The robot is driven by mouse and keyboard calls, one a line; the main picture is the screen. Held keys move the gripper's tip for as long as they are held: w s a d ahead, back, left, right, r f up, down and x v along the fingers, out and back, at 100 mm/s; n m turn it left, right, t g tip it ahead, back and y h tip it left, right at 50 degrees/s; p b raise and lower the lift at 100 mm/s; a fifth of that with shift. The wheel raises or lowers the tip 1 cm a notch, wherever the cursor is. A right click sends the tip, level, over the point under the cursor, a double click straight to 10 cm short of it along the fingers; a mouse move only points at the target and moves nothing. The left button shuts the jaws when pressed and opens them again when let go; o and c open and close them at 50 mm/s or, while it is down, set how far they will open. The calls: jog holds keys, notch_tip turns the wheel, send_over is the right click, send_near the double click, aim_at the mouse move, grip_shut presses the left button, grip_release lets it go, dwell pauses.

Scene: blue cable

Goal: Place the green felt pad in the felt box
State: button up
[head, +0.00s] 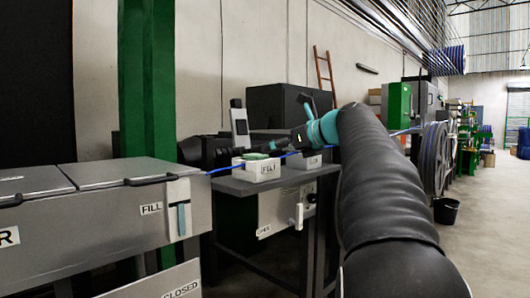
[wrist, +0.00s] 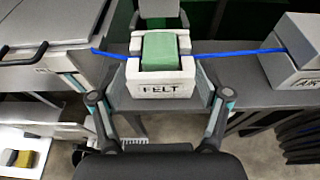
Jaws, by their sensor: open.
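The green felt pad (wrist: 160,48) sits in the white felt box (wrist: 160,90), between its raised side walls, its top standing above the front wall. The box bears the label FELT. In the head view the pad (head: 256,156) shows as a thin green patch on top of the box (head: 266,172). My gripper (wrist: 160,98) is open and empty. In the wrist view its two fingers are spread wide to the left and right of the box's front, apart from the pad. The pad's underside is hidden inside the box.
A blue cable (wrist: 235,53) runs left to right past the felt box, hidden at the pad. A grey box labelled AIR (wrist: 295,60) stands at the right. A grey lidded cabinet marked FILL (head: 110,215) is left of the dark table.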

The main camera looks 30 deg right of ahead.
jog(key=v, duration=0.5)
jog(key=shift+s+d+r, duration=0.15)
jog(key=shift+s, duration=0.1)
jog(key=s+a+f+n+g+h, duration=0.1)
jog(key=s+a+f+n+g, duration=0.2)
jog(key=s+a+f+n, duration=0.35)
jog(key=s+a+f+n+g+h, duration=0.1)
jog(key=s+a+f+n+g, duration=0.15)
jog(key=a+f+n, duration=0.7)
jog(key=s+a+f+n+g+h, duration=0.1)
jog(key=s+a+f+n, duration=0.2)
jog(key=s+f+n, duration=0.5)
jog(key=s+a+f+n+g+h, duration=0.1)
jog(key=s+a+f+n, duration=0.3)
jog(key=s+f+n, duration=0.4)
notch_tip(320, 180, down, 7)
jog(key=shift+s+a+f+g+h, duration=0.3)
jog(key=shift+s+h, duration=0.2)
jog(key=shift+s, duration=0.5)
jog(key=shift+r, duration=0.1)
